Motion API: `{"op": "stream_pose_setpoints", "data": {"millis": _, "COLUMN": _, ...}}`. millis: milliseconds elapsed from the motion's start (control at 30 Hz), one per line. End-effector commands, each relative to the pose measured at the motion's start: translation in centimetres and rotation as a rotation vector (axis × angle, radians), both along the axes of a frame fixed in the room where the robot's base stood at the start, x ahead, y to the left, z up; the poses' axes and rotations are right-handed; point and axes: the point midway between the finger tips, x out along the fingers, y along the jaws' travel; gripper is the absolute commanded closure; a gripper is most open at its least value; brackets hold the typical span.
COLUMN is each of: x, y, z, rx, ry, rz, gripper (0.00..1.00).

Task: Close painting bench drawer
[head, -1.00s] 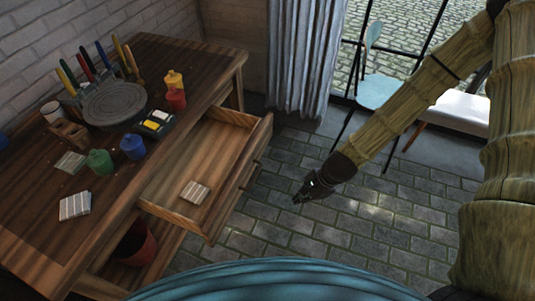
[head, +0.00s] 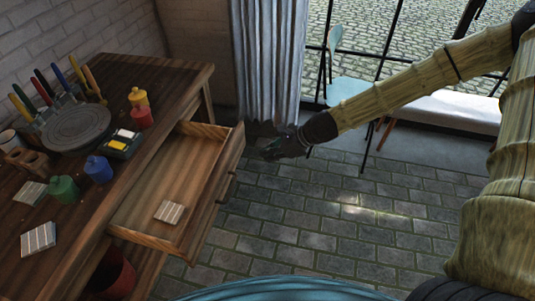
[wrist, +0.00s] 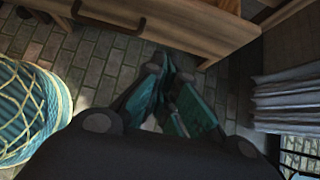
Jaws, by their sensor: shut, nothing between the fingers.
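The painting bench (head: 100,190) is a dark wooden table at the left in the head view. Its drawer (head: 150,236) is pulled out toward the right, with a small striped tile (head: 169,212) inside. The drawer front shows across the top of the wrist view (wrist: 180,25), with a dark handle (wrist: 108,18). My gripper (head: 266,153) is shut and empty, just right of the far end of the drawer front and apart from it in the head view. In the wrist view its teal fingers (wrist: 178,75) point toward the drawer front's lower edge.
Paint pots, brushes and a round grey turntable (head: 76,127) stand on the bench top. A grey curtain (head: 268,75) hangs behind my gripper. A blue chair (head: 348,90) stands by the window. The brick floor right of the drawer is clear.

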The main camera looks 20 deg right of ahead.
Motion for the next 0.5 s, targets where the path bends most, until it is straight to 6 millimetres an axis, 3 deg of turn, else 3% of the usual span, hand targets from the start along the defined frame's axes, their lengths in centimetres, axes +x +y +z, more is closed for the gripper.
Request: {"op": "stream_pose_setpoints", "data": {"millis": 500, "x": 1.5, "y": 2.9, "z": -3.4, "rx": -0.001, "ry": 0.002, "rz": 0.002, "gripper": 1.00}}
